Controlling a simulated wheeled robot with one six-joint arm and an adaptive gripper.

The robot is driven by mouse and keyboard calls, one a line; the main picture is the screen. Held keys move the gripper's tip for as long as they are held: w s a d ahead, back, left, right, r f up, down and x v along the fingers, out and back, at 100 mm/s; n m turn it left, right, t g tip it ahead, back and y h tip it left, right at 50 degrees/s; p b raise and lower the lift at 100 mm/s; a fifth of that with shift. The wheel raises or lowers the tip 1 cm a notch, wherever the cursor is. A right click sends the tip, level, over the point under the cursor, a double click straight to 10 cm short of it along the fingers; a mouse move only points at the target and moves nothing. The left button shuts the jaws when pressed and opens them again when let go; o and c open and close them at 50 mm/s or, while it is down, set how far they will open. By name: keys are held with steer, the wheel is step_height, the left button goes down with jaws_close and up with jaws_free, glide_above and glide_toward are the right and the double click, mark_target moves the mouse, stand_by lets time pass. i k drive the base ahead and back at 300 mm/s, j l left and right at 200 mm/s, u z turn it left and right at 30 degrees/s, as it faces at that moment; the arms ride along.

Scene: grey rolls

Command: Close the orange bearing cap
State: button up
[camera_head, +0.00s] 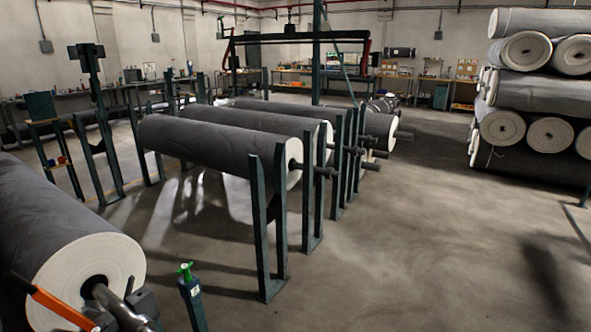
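The orange bearing cap (62,308) shows at the lower left as a flat orange bar. It slopes from upper left down to lower right, in front of the white end of a grey roll (50,225). A metal shaft (122,308) comes out of the roll's dark core, to the right of the orange bar. A dark bearing block (146,303) stands beside the shaft. The bar's lower end is close to the picture's bottom edge, and I cannot tell how it meets the bearing. My gripper is not in view.
A dark green post with a bright green handle (185,271) stands just right of the shaft. Several grey rolls (215,145) rest on dark green upright stands (264,230) in the middle. Stacked rolls (540,95) stand at right. The concrete floor (400,260) at centre right is clear.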

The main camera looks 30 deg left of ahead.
mark_target(38, 294)
steer(key=k+u, duration=0.1)
steer(key=u, duration=0.35)
steer(key=j+u, duration=0.1)
steer(key=u, duration=0.3)
steer(key=k+j+u, duration=0.1)
steer(key=u, duration=0.35)
steer(key=j+u, duration=0.15)
steer(key=u, duration=0.3)
steer(key=j+u, duration=0.1)
steer(key=u, duration=0.55)
steer(key=i+l+u, duration=0.45)
steer(key=i+l, duration=0.25)
steer(key=i, duration=0.05)
